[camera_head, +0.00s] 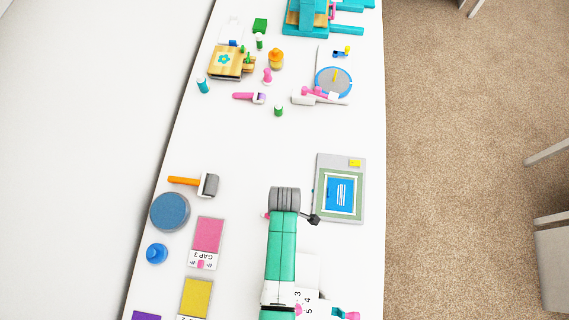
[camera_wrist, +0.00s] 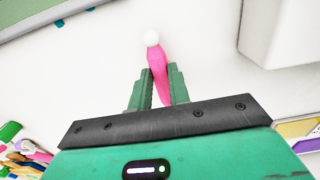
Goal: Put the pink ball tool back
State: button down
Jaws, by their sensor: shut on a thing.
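The pink ball tool (camera_wrist: 163,83) has a pink handle and a white ball at its tip. In the wrist view it stands between the two green fingers of my gripper (camera_wrist: 160,84), which is shut on it. The white ball points away from the gripper, and the lower end of the handle is hidden between the fingers. In the head view my green arm reaches over the lower middle of the table and hides most of the tool. A small pink bit (camera_head: 265,215) shows at the arm's left edge.
A white numbered piece (camera_head: 309,295) lies partly under my arm, with a teal and pink item (camera_head: 345,314) beside it. A grey framed board (camera_head: 341,160) is to the right. A roller (camera_head: 208,185), blue disc (camera_head: 170,211) and pink card (camera_head: 208,234) lie left. The table's middle is clear.

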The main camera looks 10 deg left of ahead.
jog(key=shift+f, duration=0.35)
jog(key=shift+f, duration=0.2)
jog(key=c, duration=1.3)
grip_release()
notch_tip(320, 180, up, 12)
jog(key=shift+r+p, duration=0.25)
jog(key=shift+p, duration=0.9)
